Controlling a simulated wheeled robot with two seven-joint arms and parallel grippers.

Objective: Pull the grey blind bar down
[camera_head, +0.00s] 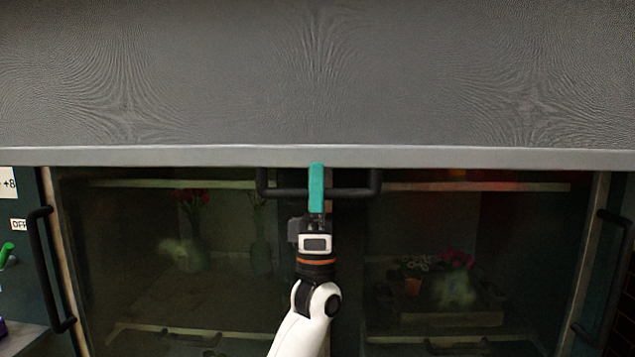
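The grey blind bar (160,156) runs across the whole width at the lower edge of the lowered grey blind (315,70). A black U-shaped handle (350,192) shows just below the middle of the bar. My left gripper (316,187) comes up from below. Its teal finger stands upright in front of the handle and overlaps the bar's lower edge. Only one finger shows clearly, so I cannot tell whether it is closed around the handle. My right gripper is not in view.
Behind the bar is a dark glass-fronted cabinet (130,300) with flowers and vases inside. Black upright door handles stand at the left (42,265) and right (612,275). A green object (6,252) shows at the left edge.

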